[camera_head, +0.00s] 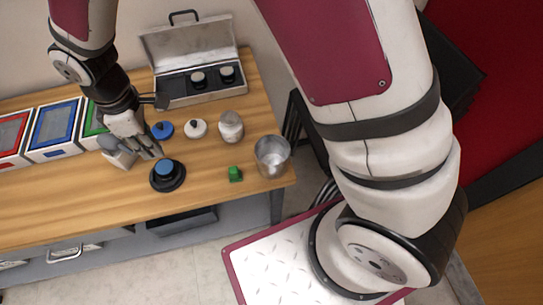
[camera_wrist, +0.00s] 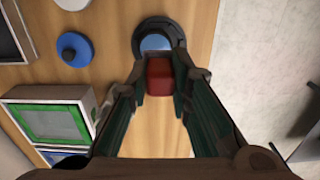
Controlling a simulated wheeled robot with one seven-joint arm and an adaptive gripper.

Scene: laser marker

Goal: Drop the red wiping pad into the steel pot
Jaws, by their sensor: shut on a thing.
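The red wiping pad (camera_wrist: 159,76) is held between the fingertips of my gripper (camera_wrist: 160,88) in the wrist view. In the head view my gripper (camera_head: 148,150) is over the wooden table's left-middle part, and the pad is hidden there. The steel pot (camera_head: 272,156) stands upright near the table's right end, well to the right of my gripper. Its open top faces up. The pot is not in the wrist view.
A black round base with a blue top (camera_head: 165,172) is just beyond the pad. An open case (camera_head: 190,92) is behind; framed bins (camera_head: 52,128) are left.

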